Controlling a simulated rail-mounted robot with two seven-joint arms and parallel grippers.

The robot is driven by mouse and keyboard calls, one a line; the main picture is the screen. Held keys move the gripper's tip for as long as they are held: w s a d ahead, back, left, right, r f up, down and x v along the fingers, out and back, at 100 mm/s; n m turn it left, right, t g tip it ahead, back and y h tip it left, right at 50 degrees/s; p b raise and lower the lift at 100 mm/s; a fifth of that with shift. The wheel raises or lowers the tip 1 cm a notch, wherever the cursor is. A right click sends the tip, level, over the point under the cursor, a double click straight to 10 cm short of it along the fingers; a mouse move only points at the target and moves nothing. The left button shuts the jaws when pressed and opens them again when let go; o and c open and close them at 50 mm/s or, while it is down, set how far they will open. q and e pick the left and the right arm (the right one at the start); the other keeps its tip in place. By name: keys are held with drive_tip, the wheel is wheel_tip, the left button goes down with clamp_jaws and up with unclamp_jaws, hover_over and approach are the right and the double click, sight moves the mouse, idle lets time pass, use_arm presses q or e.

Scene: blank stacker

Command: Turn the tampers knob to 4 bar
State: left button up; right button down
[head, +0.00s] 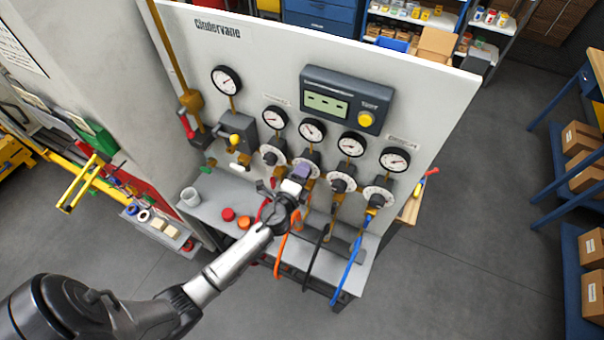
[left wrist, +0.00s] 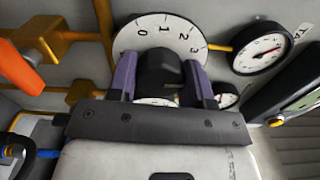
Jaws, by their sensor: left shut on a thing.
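A row of black knobs on white dials runs across the grey panel (head: 420,90). My left gripper (head: 302,172) is at the second knob from the left. In the left wrist view its purple fingers (left wrist: 160,80) are shut on the black knob (left wrist: 158,68), one on each side. The white dial (left wrist: 160,28) behind it shows 0, 1, 2 and 3; the rest of it is hidden. A gauge (head: 312,130) sits above this knob, and a gauge (left wrist: 262,48) with a partly cut-off label shows beside the dial in the wrist view. My right gripper is out of view.
Other gauges flank this one, and a display box (head: 345,98) with a yellow button is above. Orange, black and blue hoses (head: 348,272) hang below the knobs.

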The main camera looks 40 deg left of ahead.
use_arm(q)
drive_tip(key=shift+m, duration=0.5)
drive_tip(key=o, duration=0.9)
drive_tip(key=shift+b+v, duration=1.4)
drive_tip(key=shift+v, duration=5.5)
